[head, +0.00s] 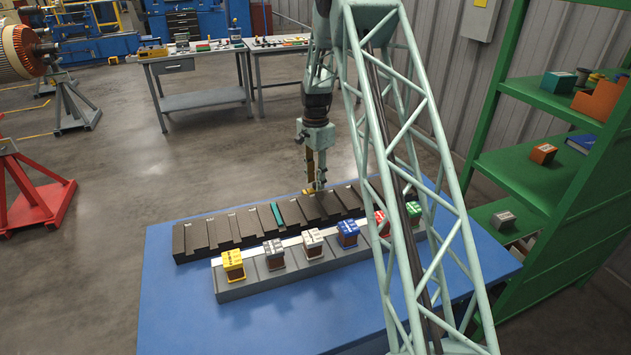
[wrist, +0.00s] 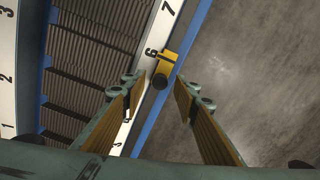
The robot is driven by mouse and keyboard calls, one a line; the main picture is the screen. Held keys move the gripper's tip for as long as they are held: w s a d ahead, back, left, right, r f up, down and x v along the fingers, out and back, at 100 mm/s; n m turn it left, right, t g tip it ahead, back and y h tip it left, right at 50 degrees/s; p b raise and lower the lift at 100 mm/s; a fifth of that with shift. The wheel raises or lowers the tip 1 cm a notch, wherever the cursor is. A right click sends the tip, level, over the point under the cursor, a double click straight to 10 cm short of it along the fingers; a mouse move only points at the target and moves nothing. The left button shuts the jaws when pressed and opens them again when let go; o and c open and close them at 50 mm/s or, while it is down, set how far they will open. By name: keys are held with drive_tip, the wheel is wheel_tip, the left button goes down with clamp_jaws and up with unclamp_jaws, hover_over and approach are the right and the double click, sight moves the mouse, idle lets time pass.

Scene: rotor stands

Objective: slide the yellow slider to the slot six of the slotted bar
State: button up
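The dark slotted bar (head: 225,232) lies along the back of the blue table, with a teal piece (head: 277,215) in one of its slots. In the wrist view, the yellow slider (wrist: 168,62), with a dark round knob, sits across the white numbered strip (wrist: 165,22) beside the number 6. My gripper (wrist: 160,86) is open, with one finger on each side of the slider and knob and a visible gap on both sides. In the head view, my gripper (head: 316,186) points down at the bar's far edge. The slider is hard to make out there.
A grey bar (head: 240,290) in front carries several coloured blocks, including a yellow one (head: 233,265) and a blue one (head: 347,232). The blue table (head: 180,310) is bare at front left. A green shelf (head: 520,165) stands at right. My lattice arm covers part of the table.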

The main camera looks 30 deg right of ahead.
wheel_tip(320, 180, up, 12)
drive_tip(key=shift+f, duration=0.15)
idle(0.6)
idle(0.3)
drive_tip(key=s+a+r+n+t+b, duration=0.25)
drive_tip(key=s+a+r+n, duration=0.55)
drive_tip(key=s+a+r, duration=1.4)
drive_tip(key=s+a+n+b, duration=0.1)
drive_tip(key=s+a+n, duration=0.2)
drive_tip(key=s, duration=0.8)
drive_tip(key=s+a+n+t+b, duration=0.1)
drive_tip(key=s+a+n, duration=0.2)
drive_tip(key=s, duration=0.8)
drive_tip(key=s+a+n, duration=0.3)
drive_tip(key=s+a, duration=0.1)
drive_tip(key=s, duration=0.7)
drive_tip(key=shift+f+b, duration=0.15)
drive_tip(key=shift+b, duration=0.25)
